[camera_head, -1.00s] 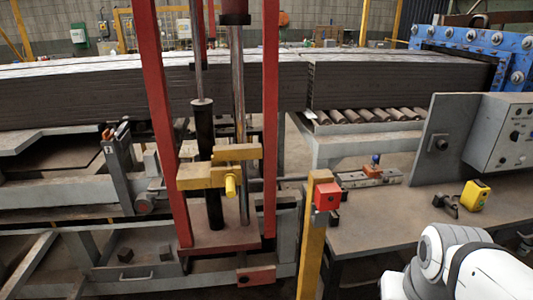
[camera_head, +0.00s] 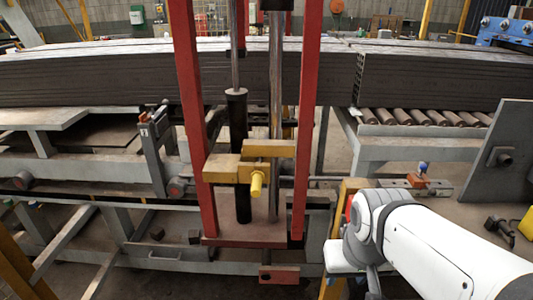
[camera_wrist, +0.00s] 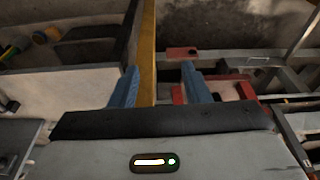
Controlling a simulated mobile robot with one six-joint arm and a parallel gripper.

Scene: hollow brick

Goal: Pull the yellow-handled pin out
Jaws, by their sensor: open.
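The yellow-handled pin (camera_head: 257,184) sticks out toward me from the yellow clamp block (camera_head: 268,149). The block is set around the rods inside the red frame (camera_head: 305,130). The pin is seated in the block; how deep it goes is hidden. My white arm reaches in from the lower right, to the right of the pin and apart from it. In the wrist view my gripper (camera_wrist: 160,86) is open and empty, its blue fingers spread. The pin is not identifiable there. The base of the red frame (camera_wrist: 238,84) shows just beyond the right finger.
A yellow post (camera_wrist: 148,45) stands between the finger directions in the wrist view. A grey bench (camera_head: 470,215) with a small fixture (camera_head: 418,180) lies to the right. The clamp (camera_head: 155,150) stands left of the frame. Space in front of the pin is clear.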

